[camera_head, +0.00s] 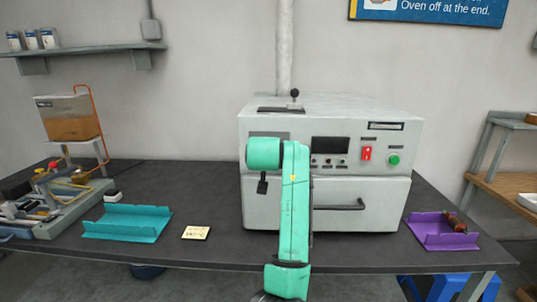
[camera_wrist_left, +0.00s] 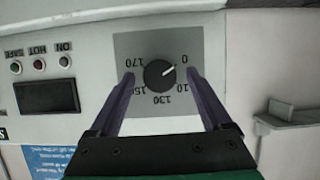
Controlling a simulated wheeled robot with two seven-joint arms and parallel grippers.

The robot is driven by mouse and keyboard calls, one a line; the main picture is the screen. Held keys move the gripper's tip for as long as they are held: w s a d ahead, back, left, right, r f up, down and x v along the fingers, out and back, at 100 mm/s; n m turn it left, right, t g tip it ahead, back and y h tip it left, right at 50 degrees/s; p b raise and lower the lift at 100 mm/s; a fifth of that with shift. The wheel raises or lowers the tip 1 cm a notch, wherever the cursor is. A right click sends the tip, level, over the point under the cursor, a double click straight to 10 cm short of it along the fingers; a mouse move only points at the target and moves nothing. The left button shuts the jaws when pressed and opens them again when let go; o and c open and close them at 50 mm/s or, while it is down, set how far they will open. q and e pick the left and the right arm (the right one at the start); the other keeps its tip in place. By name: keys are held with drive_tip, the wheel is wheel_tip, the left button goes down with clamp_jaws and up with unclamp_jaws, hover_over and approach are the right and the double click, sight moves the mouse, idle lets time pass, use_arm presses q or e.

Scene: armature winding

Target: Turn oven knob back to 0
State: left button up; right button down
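The oven knob (camera_wrist_left: 159,74) is round and black, on a grey dial plate (camera_wrist_left: 128,44) with printed numbers. Its white pointer line points toward the 0. My left gripper (camera_wrist_left: 160,76) is open in the left wrist view, with one purple finger on each side of the knob. A gap shows between each finger and the knob, though depth is hard to tell. In the head view, my green arm hides the knob and the fingers in front of the grey oven (camera_head: 222,205)'s left part. My right gripper is not in view.
The oven front has a red switch (camera_head: 366,153), a green button (camera_head: 394,160) and a door handle (camera_head: 340,206). A teal tray (camera_head: 127,224) and a note card (camera_head: 195,232) lie left of the oven. A purple tray (camera_head: 440,232) lies to its right.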

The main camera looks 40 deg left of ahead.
use_arm(q)
drive_tip(key=b+v, duration=0.3)
drive_tip(key=v, duration=1.1)
drive_tip(key=shift+s+d, duration=0.15)
drive_tip(key=shift+d, duration=0.05)
drive_tip(key=shift+r, duration=0.1)
